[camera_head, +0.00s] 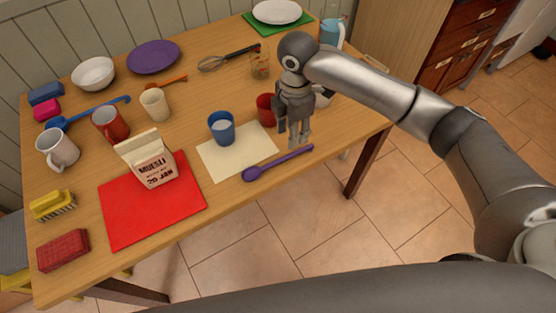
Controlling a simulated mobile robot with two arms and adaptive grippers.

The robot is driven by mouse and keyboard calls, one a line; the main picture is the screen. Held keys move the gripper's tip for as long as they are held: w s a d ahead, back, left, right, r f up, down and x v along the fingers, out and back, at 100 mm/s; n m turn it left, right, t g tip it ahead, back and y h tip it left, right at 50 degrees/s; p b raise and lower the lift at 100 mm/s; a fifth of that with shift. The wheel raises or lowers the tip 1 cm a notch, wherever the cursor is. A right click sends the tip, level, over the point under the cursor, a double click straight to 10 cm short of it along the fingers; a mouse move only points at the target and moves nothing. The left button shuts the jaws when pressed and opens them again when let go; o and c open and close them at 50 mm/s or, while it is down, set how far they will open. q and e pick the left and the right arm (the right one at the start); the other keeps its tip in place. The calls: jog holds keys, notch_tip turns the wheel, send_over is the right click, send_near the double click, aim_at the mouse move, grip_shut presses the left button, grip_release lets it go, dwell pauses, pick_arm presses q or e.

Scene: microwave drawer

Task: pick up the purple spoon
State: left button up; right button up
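The purple spoon (276,164) lies near the front edge of the wooden table, its bowl to the left and its handle running up to the right. My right gripper (298,143) points down just above and behind the spoon's handle. Its two fingertips show close together from this angle, and I cannot tell how far apart they are or whether they touch the handle. The spoon's bowl and most of its handle are uncovered. My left gripper is not in view.
A red cup (266,108) stands right behind my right gripper. A muesli carton (147,160) stands on a red mat (180,213). The floor (300,230) lies beyond the table's front edge.

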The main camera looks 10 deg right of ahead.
aim_at(292, 153)
notch_tip(292, 153, down, 9)
jog(key=shift+d+f+p, duration=0.1)
jog(key=shift+d+p, duration=0.05)
jog(key=shift+p, duration=0.15)
jog(key=shift+c, duration=0.4)
grip_shut()
